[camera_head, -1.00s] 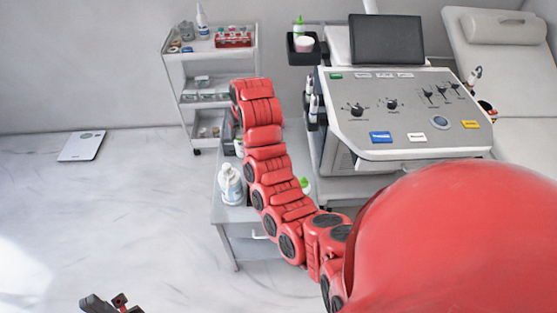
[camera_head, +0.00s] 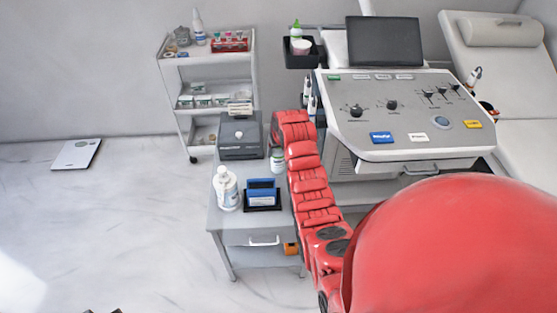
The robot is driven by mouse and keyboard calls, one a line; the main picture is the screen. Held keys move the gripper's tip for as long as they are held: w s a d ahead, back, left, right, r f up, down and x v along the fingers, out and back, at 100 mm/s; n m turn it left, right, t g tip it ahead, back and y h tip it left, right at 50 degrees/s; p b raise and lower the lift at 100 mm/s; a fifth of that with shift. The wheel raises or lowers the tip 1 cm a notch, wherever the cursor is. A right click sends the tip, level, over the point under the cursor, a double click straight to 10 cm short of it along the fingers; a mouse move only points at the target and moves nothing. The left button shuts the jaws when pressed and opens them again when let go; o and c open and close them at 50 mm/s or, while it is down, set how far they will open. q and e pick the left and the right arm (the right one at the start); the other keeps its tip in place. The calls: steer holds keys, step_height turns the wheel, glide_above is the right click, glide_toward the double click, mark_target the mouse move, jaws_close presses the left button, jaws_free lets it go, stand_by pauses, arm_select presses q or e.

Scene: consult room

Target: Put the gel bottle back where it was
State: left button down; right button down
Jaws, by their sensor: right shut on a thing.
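My right arm (camera_head: 312,185) reaches from the lower right up along the right side of the small side table (camera_head: 235,237). The fingers of my right gripper and the bottle in them are hidden behind this arm. A green-topped bottle (camera_head: 296,30) stands in the black tray beside the machine. A white bottle (camera_head: 226,190) stands on the left of the side table. A smaller bottle (camera_head: 277,160) stands close to my right arm. Only dark tips of my left gripper (camera_head: 103,311) show at the bottom edge.
The side table also holds a grey box-shaped device (camera_head: 240,140) and a black holder with blue packs (camera_head: 262,196). A white trolley (camera_head: 208,60) with bottles stands behind. The machine's console (camera_head: 400,115) is right of my arm.

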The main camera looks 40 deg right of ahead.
mark_target(279, 159)
step_height(279, 159, down, 4)
steer(key=shift+f+p, duration=0.15)
steer(key=shift+p, duration=0.2)
steer(key=shift+f, duration=0.1)
steer(key=shift+f, duration=0.1)
steer(key=shift+c, duration=0.4)
jaws_free()
